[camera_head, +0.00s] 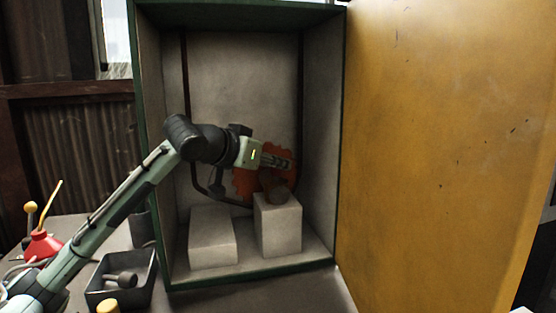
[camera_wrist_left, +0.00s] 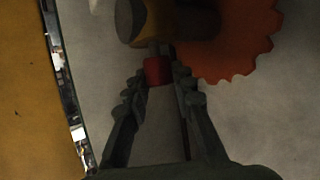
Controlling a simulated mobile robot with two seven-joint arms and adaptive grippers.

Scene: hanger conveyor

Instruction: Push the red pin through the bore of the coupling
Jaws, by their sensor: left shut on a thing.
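The red pin (camera_wrist_left: 157,70) shows between the fingertips of my left gripper in the left wrist view. My left gripper (camera_wrist_left: 158,78) is shut on it. The same gripper (camera_head: 278,160) reaches into the cabinet in the head view, where the pin cannot be made out. A short grey piece shows just beyond the red part, against the coupling (camera_wrist_left: 131,20), a dark and yellowish round body at the top of the wrist view. I cannot tell whether the pin's tip is in the bore. An orange toothed wheel (camera_wrist_left: 243,50) sits beside the coupling. My right gripper is out of view.
The green-framed cabinet (camera_head: 220,75) surrounds my forearm, with its yellow door (camera_head: 440,150) open at the right. Two pale blocks, left (camera_head: 212,240) and right (camera_head: 279,228), stand on its floor. A dark bin (camera_head: 140,283) and a red funnel-like can (camera_head: 42,245) are outside at left.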

